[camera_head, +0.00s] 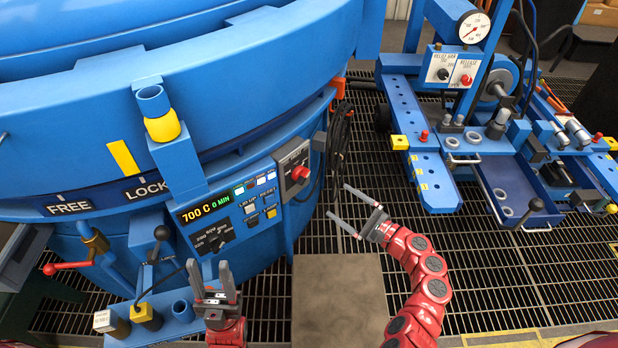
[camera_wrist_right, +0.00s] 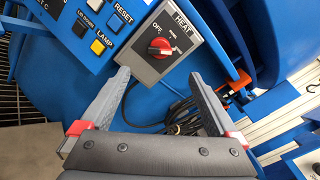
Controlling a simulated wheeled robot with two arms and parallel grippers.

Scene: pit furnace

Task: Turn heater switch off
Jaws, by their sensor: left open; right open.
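The heater switch is a red rotary knob on a grey box (camera_head: 292,163) on the right side of the blue furnace's control panel. In the right wrist view the red knob (camera_wrist_right: 160,48) sits under the label HEAT, with OFF printed to its upper left. I cannot tell for sure which mark the knob points to. My right gripper (camera_head: 338,200) is open and empty, to the right of and below the switch box, apart from it. In its wrist view the box is beyond and between the spread fingers. My left gripper (camera_head: 210,268) is open and empty, below the control panel.
The control panel (camera_head: 236,232) shows 700 C, with a black dial and several buttons. Black cables (camera_head: 340,135) hang right of the switch. A blue shelf (camera_head: 165,325) is near my left gripper. A blue machine with a gauge (camera_head: 473,28) stands right; grated floor lies between.

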